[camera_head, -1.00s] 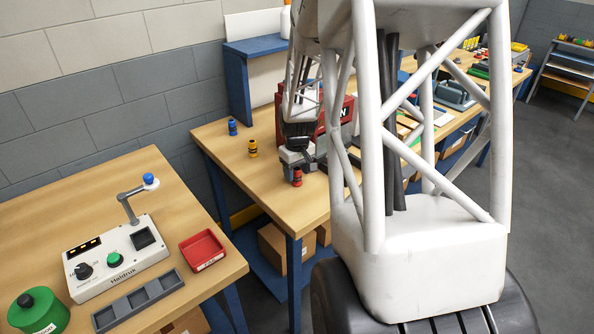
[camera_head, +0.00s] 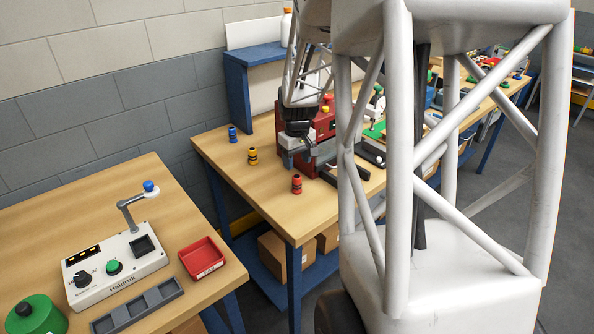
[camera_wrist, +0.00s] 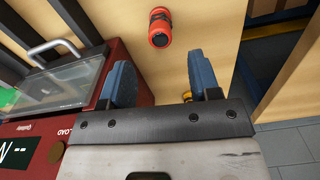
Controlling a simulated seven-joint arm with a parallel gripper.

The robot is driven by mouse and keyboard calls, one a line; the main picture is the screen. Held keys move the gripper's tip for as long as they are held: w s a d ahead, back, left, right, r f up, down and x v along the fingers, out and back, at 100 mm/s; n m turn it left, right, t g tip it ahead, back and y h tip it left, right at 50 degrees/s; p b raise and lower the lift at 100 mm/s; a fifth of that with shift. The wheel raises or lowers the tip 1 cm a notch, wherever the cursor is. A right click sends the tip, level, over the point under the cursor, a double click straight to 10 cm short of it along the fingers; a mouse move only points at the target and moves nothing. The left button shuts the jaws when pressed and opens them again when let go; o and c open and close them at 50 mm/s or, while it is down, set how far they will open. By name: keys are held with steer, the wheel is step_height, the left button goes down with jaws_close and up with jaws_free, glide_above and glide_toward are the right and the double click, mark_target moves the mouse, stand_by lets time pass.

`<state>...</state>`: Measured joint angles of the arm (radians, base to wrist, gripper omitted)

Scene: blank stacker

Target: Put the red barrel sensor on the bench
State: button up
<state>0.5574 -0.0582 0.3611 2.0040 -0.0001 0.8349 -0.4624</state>
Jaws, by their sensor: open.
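The red barrel sensor (camera_head: 296,184) stands upright on the wooden bench (camera_head: 262,203), near its left front corner. It also shows near the top edge of the wrist view (camera_wrist: 160,27), beyond my fingertips. My gripper is open, with its two blue fingers apart and nothing held between them (camera_wrist: 158,72). It is clear of the red sensor. In the head view my dark wrist is above and behind the sensor, in front of the red machine; the fingers are hard to make out there.
A yellow sensor (camera_head: 252,156) and a blue sensor (camera_head: 232,134) stand on the bench left of the red one. The red machine (camera_head: 322,125) is close beside my gripper. A separate table at left holds a control box (camera_head: 118,268) and a red tray (camera_head: 203,257).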

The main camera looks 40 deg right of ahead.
mark_target(295, 177)
steer(key=shift+r, duration=2.55)
steer(key=shift+a, duration=0.1)
steer(key=s+a+r, duration=0.3)
steer(key=a, duration=0.4)
steer(key=s+a+r+t, duration=0.1)
steer(key=s+a+r, duration=0.15)
steer(key=a, duration=0.45)
steer(key=s+a+r, duration=0.2)
steer(key=s+a, duration=0.2)
steer(key=a, duration=0.2)
steer(key=s+a+n+t, duration=0.1)
steer(key=s+a, duration=1.1)
steer(key=s, duration=0.2)
steer(key=shift+a+r+t, duration=0.2)
steer(key=shift+t, duration=0.1)
